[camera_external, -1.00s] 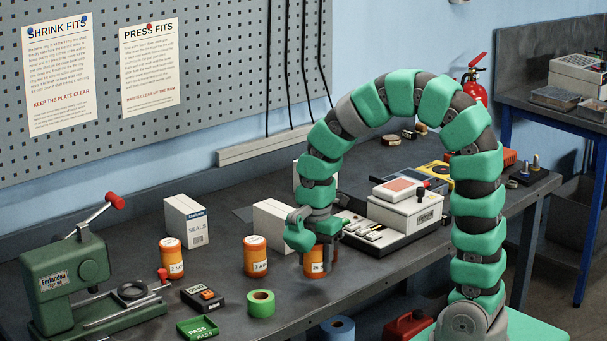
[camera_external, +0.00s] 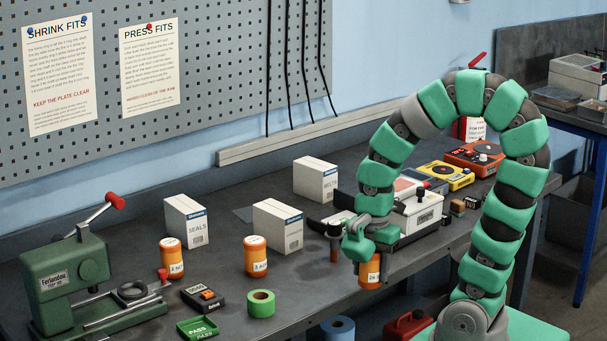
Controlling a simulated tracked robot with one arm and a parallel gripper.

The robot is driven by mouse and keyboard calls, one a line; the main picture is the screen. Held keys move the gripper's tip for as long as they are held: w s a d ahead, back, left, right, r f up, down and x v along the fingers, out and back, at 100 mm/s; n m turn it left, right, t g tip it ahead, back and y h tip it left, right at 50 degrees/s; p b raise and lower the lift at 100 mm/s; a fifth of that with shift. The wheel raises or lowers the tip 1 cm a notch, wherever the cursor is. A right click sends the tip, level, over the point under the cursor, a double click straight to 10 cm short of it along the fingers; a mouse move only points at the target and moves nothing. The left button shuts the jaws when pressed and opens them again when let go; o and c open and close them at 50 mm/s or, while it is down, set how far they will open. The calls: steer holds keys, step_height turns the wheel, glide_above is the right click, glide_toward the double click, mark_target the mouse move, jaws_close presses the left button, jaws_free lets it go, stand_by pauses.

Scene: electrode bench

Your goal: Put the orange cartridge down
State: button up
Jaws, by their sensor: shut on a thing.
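My gripper (camera_external: 366,250) is shut on an orange cartridge (camera_external: 370,272) with a white label, near the front edge of the bench. The cartridge hangs upright under the green jaw, which hides its top. I cannot tell how high its base is above the bench top. Two similar orange cartridges stand upright on the bench (camera_external: 325,283): one in the middle (camera_external: 256,258) and one further left (camera_external: 172,260).
A white machine (camera_external: 418,217) stands just behind my gripper. White boxes (camera_external: 278,227) stand behind the middle cartridge. A green tape roll (camera_external: 261,304), a black-and-orange device (camera_external: 203,298), a green PASS box (camera_external: 197,328) and a green press (camera_external: 68,280) lie leftward. Bench between tape and gripper is clear.

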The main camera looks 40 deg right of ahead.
steer(key=shift+s+d, duration=0.25)
steer(key=shift+s, duration=0.65)
steer(key=w+d+r+m+p, duration=0.15)
steer(key=w+r, duration=0.35)
steer(key=w, duration=1)
steer(key=w+r+m+p, duration=0.25)
steer(key=w+r, duration=0.25)
steer(key=w, duration=0.9)
steer(key=w+d+f+m+p, duration=0.1)
steer(key=w+d+p, duration=0.1)
steer(key=w, duration=0.5)
steer(key=w+d+f+p, duration=0.2)
steer(key=w+d, duration=0.3)
steer(key=w, duration=0.3)
steer(key=w+d+f+m+p, duration=0.1)
steer(key=w+d+p, duration=0.2)
steer(key=w, duration=0.5)
steer(key=shift+w+d+f+m, duration=0.15)
steer(key=shift+w+f+m, duration=0.1)
steer(key=shift+f+m, duration=0.1)
steer(key=shift+f+p, duration=0.4)
steer(key=shift+f, duration=4.55)
steer(key=shift+f, duration=0.1)
